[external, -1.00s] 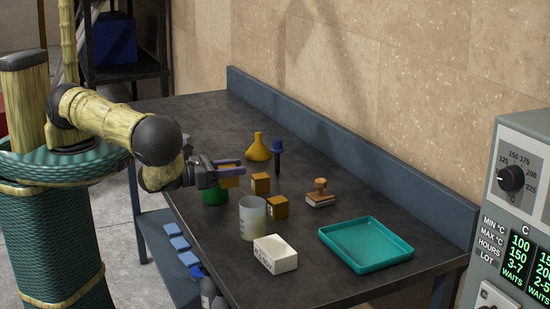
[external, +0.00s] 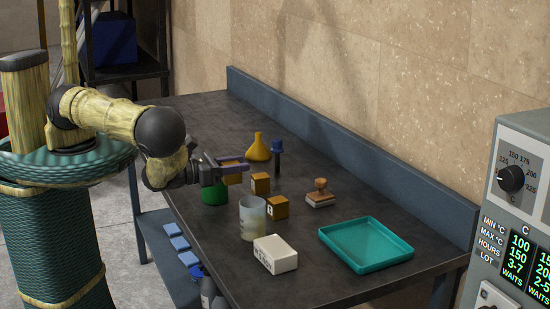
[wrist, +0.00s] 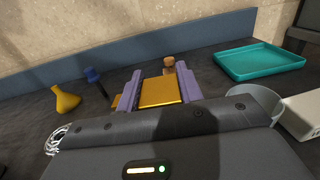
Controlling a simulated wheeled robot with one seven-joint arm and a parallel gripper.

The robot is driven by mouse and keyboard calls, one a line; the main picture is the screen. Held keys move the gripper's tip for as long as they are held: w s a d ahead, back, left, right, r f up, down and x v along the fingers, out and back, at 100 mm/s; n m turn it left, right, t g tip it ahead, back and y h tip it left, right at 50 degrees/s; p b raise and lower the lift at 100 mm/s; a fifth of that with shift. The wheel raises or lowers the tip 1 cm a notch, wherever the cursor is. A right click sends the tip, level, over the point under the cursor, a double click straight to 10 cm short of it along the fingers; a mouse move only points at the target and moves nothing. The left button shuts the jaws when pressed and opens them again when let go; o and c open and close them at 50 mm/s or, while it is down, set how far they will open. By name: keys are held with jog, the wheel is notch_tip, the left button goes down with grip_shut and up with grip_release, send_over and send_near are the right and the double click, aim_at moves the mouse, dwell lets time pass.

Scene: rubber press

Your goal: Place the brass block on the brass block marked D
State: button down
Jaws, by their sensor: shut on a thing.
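My gripper (external: 236,170) has purple fingers and is shut on a brass block (external: 231,178), held above the table near the green container. In the wrist view the held block (wrist: 160,92) sits between both fingers. Two more brass blocks stand on the table: one (external: 260,183) just right of my gripper, and one (external: 277,208) nearer the front. Both have small marks, but I cannot read which is D. A sliver of orange (wrist: 116,101) shows left of the fingers in the wrist view; the rest is hidden.
A green container (external: 214,195) stands below my gripper. A translucent beaker (external: 252,219) and a white box (external: 275,254) are in front. A yellow flask (external: 258,147), a dark blue-topped tool (external: 277,155), a wooden stamp (external: 320,194) and a teal tray (external: 366,245) stand around the blocks.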

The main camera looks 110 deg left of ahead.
jog(key=a+r+n+g+y+b, duration=0.2)
jog(key=a+n+g, duration=0.3)
jog(key=a, duration=0.4)
jog(key=a+r+n+g+y+b, duration=0.3)
jog(key=a+n+g+y+b, duration=0.1)
jog(key=a+g, duration=0.4)
jog(key=shift+a+n+g, duration=0.3)
jog(key=shift+a+n, duration=0.1)
send_over(262, 174)
jog(key=shift+f+p, duration=0.45)
jog(key=shift+f, duration=2.45)
jog(key=shift+f, duration=0.1)
jog(key=shift+f+p, duration=0.4)
jog(key=shift+f, duration=1.6)
jog(key=shift+f, duration=0.2)
